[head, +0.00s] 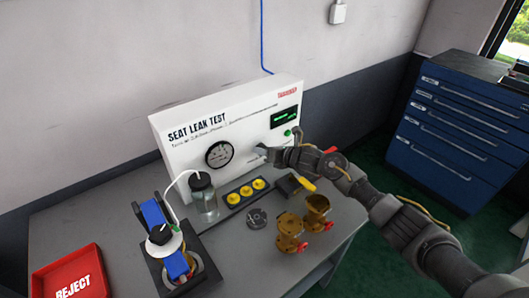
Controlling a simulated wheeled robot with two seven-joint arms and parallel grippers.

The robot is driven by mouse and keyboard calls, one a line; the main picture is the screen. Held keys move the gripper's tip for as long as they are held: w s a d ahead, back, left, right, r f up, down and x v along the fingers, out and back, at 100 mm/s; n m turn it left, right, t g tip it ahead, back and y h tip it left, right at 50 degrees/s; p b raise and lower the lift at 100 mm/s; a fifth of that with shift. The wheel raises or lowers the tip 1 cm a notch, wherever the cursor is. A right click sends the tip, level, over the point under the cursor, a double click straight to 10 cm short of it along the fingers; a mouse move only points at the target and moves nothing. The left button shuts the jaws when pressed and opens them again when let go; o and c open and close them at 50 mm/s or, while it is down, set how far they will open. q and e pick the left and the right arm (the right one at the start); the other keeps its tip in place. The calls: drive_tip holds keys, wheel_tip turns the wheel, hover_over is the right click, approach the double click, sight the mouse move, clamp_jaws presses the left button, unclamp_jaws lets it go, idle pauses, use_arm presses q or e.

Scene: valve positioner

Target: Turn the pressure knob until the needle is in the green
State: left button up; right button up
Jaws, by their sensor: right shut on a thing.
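The white test panel (178,123) marked "SEAT LEAK TEST" stands at the back of the bench. Its round pressure gauge (219,154) has a dark rim and a light face; the needle and any green band are too small to read. My right gripper (264,152) reaches in from the right to the panel face, just right of the gauge. It is shut at the place of the pressure knob, which its fingers and wrist hide. My left gripper is not in view.
A glass jar (205,203) with a tube, a blue-clamped fixture (154,213), yellow caps in a tray (233,199), and brass valves (289,228) crowd the bench. A red REJECT bin (95,258) sits front left. A blue drawer cabinet (452,145) stands at right.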

drive_tip(key=o, duration=1)
drive_tip(key=shift+d, duration=0.15)
drive_tip(key=b+v, duration=0.1)
drive_tip(key=v, duration=0.9)
drive_tip(key=shift+s+d+b, duration=0.2)
drive_tip(key=shift+s+b, duration=0.1)
drive_tip(key=shift+r, duration=0.15)
